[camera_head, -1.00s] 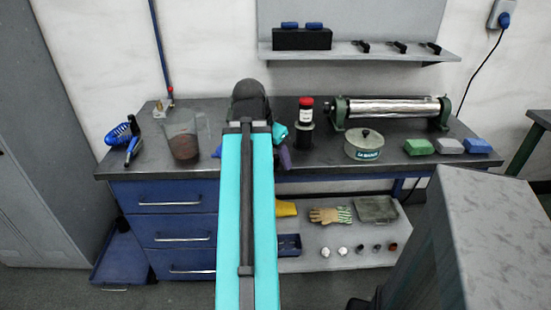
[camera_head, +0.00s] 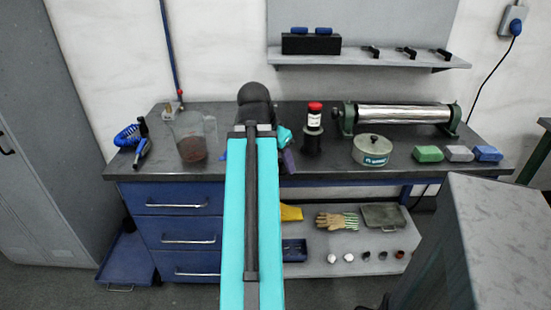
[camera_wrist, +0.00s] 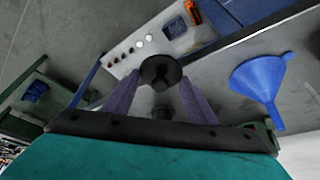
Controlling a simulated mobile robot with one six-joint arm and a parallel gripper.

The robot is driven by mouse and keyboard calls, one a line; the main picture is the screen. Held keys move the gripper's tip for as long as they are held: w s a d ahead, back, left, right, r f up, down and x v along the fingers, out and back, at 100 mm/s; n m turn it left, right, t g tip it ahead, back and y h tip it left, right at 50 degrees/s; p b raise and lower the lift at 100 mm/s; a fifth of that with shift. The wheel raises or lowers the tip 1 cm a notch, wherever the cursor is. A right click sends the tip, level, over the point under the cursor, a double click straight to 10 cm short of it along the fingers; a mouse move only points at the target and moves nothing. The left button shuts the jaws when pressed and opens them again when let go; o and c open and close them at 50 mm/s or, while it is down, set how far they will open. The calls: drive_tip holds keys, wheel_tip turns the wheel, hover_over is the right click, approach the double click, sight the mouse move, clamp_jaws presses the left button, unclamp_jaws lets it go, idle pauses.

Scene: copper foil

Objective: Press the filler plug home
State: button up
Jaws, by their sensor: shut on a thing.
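In the wrist view my gripper (camera_wrist: 159,82) has its two purple fingers shut on a dark piece with a round flange (camera_wrist: 160,70), which looks like the filler plug. A second dark, rounded part (camera_wrist: 162,113) shows between the fingers, nearer the palm; I cannot tell if it is the same piece. The held piece appears over the area at the bench's front edge. In the head view my arm covers most of the gripper; only a purple finger (camera_head: 288,161) shows right of it. The hole for the plug is not visible in either view.
A blue funnel (camera_wrist: 262,76) lies right of the fingers in the wrist view. On the bench (camera_head: 330,167) stand a clear jug (camera_head: 192,150), a red-capped bottle (camera_head: 314,118), a round tin (camera_head: 371,150) and a steel roller (camera_head: 403,115). A grey cabinet (camera_head: 505,235) stands front right.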

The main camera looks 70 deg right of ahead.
drive_tip(key=w+a+n+t, duration=0.1)
drive_tip(key=w+a+n, duration=0.4)
drive_tip(key=w, duration=0.6)
drive_tip(key=w+a+f+n+t, duration=0.1)
drive_tip(key=w+a+n+t, duration=0.15)
drive_tip(key=w+a, duration=0.6)
drive_tip(key=w+a+n, duration=0.3)
drive_tip(key=w+n, duration=0.1)
drive_tip(key=w, duration=1)
drive_tip(key=w+a+n+y, duration=0.1)
drive_tip(key=w+a+n, duration=0.2)
drive_tip(key=a, duration=0.9)
drive_tip(key=w+a+f+n+t+y, duration=0.1)
drive_tip(key=w+a+n, duration=0.3)
drive_tip(key=w+a, duration=0.4)
drive_tip(key=w+a+n+t+y, duration=0.1)
drive_tip(key=w+a+n, duration=0.3)
drive_tip(key=a, duration=1.2)
drive_tip(key=shift+w+f+y, duration=0.3)
drive_tip(key=shift+w+y, duration=0.2)
drive_tip(key=shift+w, duration=0.5)
drive_tip(key=shift+a+t, duration=0.1)
drive_tip(key=shift+t, duration=0.15)
